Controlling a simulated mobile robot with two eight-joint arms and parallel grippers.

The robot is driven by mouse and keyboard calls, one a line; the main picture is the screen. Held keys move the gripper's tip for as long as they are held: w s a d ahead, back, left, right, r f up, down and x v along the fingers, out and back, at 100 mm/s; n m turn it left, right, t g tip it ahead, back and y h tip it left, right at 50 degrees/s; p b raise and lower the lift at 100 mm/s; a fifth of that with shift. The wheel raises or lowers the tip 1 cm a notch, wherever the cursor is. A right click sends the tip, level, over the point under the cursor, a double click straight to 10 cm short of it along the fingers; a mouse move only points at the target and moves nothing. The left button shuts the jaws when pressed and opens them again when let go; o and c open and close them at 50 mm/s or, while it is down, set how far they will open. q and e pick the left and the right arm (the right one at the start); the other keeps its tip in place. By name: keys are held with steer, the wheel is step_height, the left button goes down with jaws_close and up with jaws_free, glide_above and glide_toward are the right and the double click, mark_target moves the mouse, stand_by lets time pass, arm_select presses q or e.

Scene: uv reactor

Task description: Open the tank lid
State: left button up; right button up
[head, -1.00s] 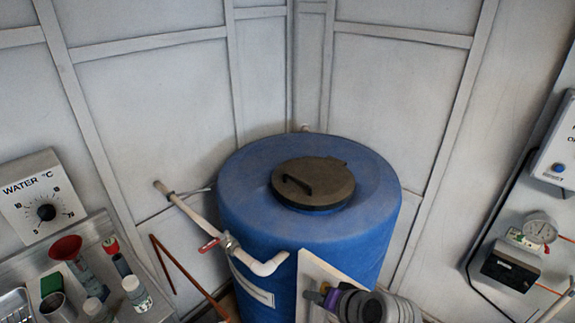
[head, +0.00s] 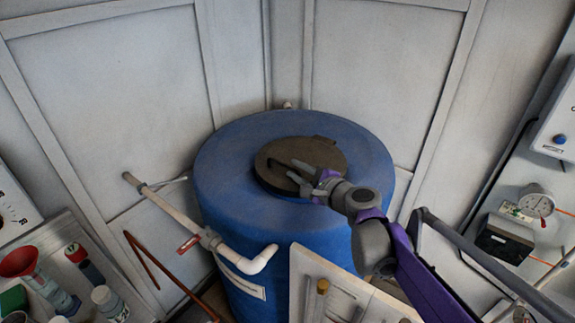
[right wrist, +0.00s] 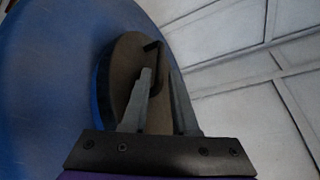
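The blue tank (head: 225,190) stands in the corner, with its round brown lid (head: 314,152) lying flat and closed on top. The lid's dark bar handle (head: 284,163) is partly hidden by my right gripper (head: 308,178), which is at the lid's near side. In the right wrist view, the right gripper (right wrist: 158,72) is open, with its two fingers apart over the lid (right wrist: 125,75). The handle (right wrist: 156,50) shows at and between the fingertips. I cannot tell whether the fingers touch it. My left gripper is not in view.
A white pipe (head: 170,210) with a red valve lever (head: 188,244) runs along the tank's left front. A pale board (head: 335,285) stands before the tank, below my right arm. Bottles and a red funnel (head: 18,262) are at lower left. A gauge (head: 537,202) is at right.

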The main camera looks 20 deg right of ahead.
mark_target(292, 168)
steer(key=shift+x, duration=2.05)
jaws_close()
